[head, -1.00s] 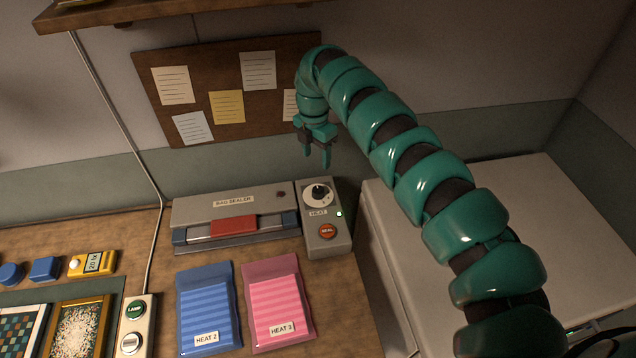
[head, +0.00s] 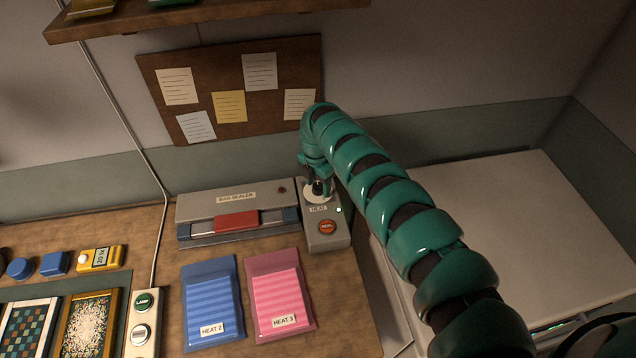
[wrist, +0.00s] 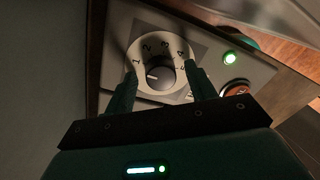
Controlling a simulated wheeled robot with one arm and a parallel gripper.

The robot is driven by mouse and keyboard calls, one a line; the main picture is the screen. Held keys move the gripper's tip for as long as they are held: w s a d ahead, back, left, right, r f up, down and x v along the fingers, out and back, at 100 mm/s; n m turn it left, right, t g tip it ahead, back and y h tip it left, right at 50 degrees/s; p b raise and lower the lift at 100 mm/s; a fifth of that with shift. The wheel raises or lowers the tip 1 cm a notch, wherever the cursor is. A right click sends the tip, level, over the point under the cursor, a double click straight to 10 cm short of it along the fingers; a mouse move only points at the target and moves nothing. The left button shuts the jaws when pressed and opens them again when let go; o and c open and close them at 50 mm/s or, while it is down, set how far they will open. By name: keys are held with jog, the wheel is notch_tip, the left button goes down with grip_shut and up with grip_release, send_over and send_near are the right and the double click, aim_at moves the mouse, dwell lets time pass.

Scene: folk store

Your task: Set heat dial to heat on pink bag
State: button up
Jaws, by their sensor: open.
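The pink bag (head: 280,292) lies on the counter with a label reading HEAT 3. The heat dial (head: 317,188) is on the control box at the right end of the bag sealer (head: 232,213). In the wrist view the dial's dark knob (wrist: 160,76) sits on a white disc (wrist: 147,50) numbered 1 to 5. Its white mark points left, near the 1 side. My gripper (head: 317,191) points down over the dial. Its open fingers (wrist: 160,82) stand on either side of the knob; I cannot tell if they touch it.
A red-orange button (head: 327,227) and a lit green lamp (head: 338,210) are on the same box. A blue bag (head: 211,300) labelled HEAT 2 lies left of the pink one. A switch box (head: 143,320) stands farther left. A pale cabinet (head: 520,220) is at right.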

jog(key=c, duration=1)
jog(key=shift+o, duration=0.2)
jog(key=shift+m, duration=0.3)
jog(key=shift+f+m+b, duration=0.15)
jog(key=shift+m+b, duration=0.65)
jog(key=shift+m, duration=0.4)
jog(key=m+b, duration=0.1)
jog(key=m, duration=0.3)
jog(key=shift+d+m, duration=0.1)
jog(key=shift+m, duration=0.2)
jog(key=m, duration=0.4)
jog(key=shift+m+y+b, duration=0.3)
jog(key=shift+s+m, duration=0.1)
jog(key=shift+m, duration=1.7)
